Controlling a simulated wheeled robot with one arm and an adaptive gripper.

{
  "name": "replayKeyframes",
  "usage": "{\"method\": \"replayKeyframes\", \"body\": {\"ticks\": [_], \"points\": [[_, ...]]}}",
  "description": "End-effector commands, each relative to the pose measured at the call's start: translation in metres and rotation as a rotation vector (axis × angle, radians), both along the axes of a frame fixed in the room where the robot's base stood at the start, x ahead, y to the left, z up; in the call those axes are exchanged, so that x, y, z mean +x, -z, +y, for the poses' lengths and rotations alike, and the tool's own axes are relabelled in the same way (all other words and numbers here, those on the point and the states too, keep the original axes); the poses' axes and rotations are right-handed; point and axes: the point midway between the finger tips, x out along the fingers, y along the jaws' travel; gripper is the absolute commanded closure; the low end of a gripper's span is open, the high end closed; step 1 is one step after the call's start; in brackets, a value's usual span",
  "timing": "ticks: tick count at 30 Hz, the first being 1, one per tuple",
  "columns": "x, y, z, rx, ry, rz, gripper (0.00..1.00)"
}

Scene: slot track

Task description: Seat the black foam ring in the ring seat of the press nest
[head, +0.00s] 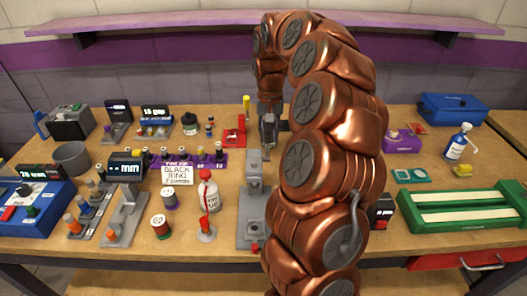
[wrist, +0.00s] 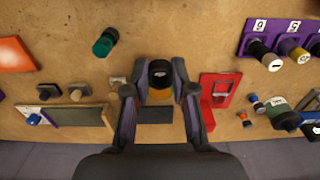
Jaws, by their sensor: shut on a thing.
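My gripper (head: 268,132) is at the back middle of the table, partly hidden by my arm. In the wrist view its fingers (wrist: 160,88) are closed around a black round thing (wrist: 160,72) with a pale mark on top and yellow-orange below. I cannot tell for sure whether this is the black foam ring; no open hole shows. A grey fixture (head: 255,205) with a red knob stands in front of the gripper, apart from it. I cannot tell whether it is the press nest, and no ring seat can be made out.
A red holder (head: 234,132) stands close left of my gripper; it also shows in the wrist view (wrist: 219,98). A purple rack (head: 205,162), a sign reading black ring (head: 177,174) and a white bottle (head: 209,190) stand further left. My arm hides the table's right middle.

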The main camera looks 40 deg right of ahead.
Motion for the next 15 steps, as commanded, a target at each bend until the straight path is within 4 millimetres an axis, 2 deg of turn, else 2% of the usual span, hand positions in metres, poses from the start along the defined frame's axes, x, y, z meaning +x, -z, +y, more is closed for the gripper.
{"method": "replayKeyframes", "body": {"ticks": [7,15], "points": [[-0.003,0.038,-0.001,0.005,0.004,0.005,0.86],[-0.003,0.060,-0.003,0.002,0.007,0.002,0.86]]}}
